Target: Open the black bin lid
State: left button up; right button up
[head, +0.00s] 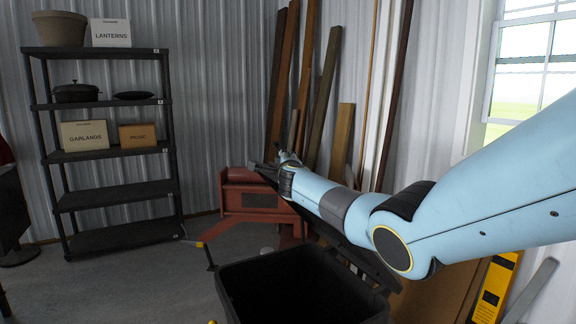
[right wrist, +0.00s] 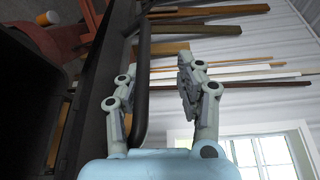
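The black bin (head: 248,271) stands at the bottom centre of the head view, its mouth uncovered and its dark inside showing. Its black lid (head: 345,246) is raised at the bin's right side, partly hidden behind my right arm. In the right wrist view the lid (right wrist: 98,85) is a dark panel with a black bar (right wrist: 142,90) along it. My right gripper (right wrist: 152,85) is open, with its fingers on either side of this bar; contact is unclear. It also shows small at the lid's upper end in the head view (head: 277,163). My left gripper is not in view.
A dark shelf rack (head: 115,190) with pots and signs stands at the left. A red wooden piece (head: 250,195) stands behind the bin. Wooden boards (head: 325,95) lean on the wall. A yellow level (head: 497,285) is at the lower right. Floor left of the bin is mostly clear.

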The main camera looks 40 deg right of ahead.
jog(key=shift+r+p+v, duration=0.25)
jog(key=shift+p+v, duration=1.1)
jog(key=shift+p, duration=0.25)
jog(key=shift+s+a+r+p, duration=0.15)
jog(key=shift+s+a+p, duration=0.2)
jog(key=shift+s+p, duration=0.25)
jog(key=p+v, duration=0.1)
jog(key=v, duration=0.6)
jog(key=shift+s+p, duration=0.3)
jog(key=shift+s, duration=0.05)
jog(key=shift+a, duration=0.15)
